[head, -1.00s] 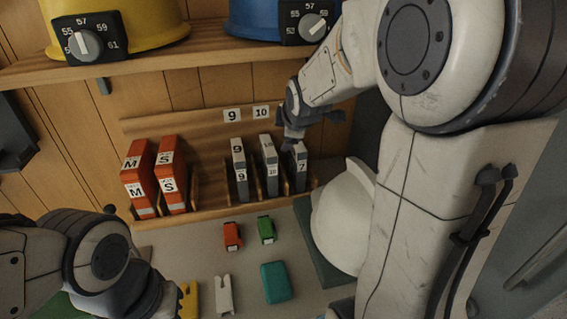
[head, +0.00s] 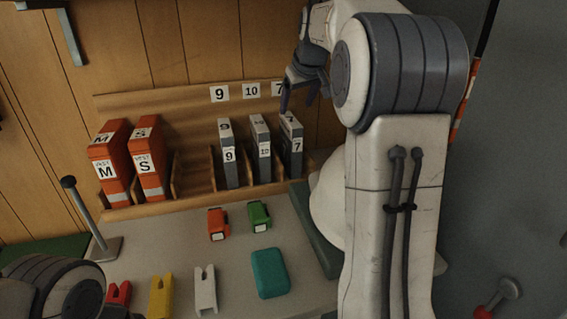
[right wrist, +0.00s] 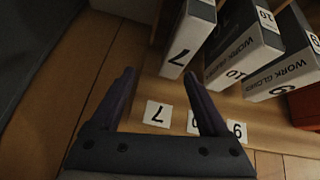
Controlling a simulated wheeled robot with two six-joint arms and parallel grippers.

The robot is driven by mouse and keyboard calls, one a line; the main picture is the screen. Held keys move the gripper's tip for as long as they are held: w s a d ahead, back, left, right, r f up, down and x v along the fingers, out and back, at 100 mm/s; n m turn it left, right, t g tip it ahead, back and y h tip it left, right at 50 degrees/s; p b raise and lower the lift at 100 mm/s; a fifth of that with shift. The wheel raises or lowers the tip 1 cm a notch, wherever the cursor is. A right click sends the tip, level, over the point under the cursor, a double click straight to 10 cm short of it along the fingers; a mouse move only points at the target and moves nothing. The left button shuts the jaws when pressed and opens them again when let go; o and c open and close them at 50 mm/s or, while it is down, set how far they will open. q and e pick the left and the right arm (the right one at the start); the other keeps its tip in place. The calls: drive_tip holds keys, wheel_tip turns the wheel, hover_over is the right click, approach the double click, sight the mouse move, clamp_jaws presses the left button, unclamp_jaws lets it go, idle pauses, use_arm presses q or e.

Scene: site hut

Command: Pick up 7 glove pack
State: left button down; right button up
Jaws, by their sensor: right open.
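The 7 glove pack (head: 291,146) is a narrow grey and white box standing upright in the rightmost slot of the wooden rack. In the right wrist view its white end with a 7 (right wrist: 188,38) shows just beyond the fingers. My right gripper (head: 299,98) is open and empty, above the pack's top and apart from it. In the right wrist view its two dark fingers (right wrist: 160,85) are spread, with the 7 card (right wrist: 158,115) behind the gap. My left arm shows at the bottom left; its gripper is out of frame.
The 10 pack (head: 261,150) and 9 pack (head: 229,155) stand left of the 7 pack. Orange vest packs M (head: 111,165) and S (head: 148,160) are further left. Below lie a teal case (head: 270,273) and small red and green items. A metal post (head: 83,215) stands left.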

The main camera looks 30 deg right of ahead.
sight(293, 120)
drive_tip(key=shift+s+a+f+m+g+y, duration=0.3)
drive_tip(key=shift+s+a+f+m+g, duration=0.2)
drive_tip(key=shift+s+a+m+g, duration=0.3)
drive_tip(key=shift+s+a+f, duration=0.1)
drive_tip(key=shift+f, duration=0.05)
drive_tip(key=shift+f+m, duration=0.3)
drive_tip(key=shift+w+b+x, duration=0.15)
drive_tip(key=shift+b+x, duration=0.15)
drive_tip(key=shift+x, duration=1.4)
drive_tip(key=shift+w+b+x, duration=0.15)
drive_tip(key=shift+b+x, duration=0.15)
drive_tip(key=shift+x, duration=1.4)
drive_tip(key=shift+a+f, duration=0.1)
drive_tip(key=shift+a, duration=0.05)
clamp_jaws()
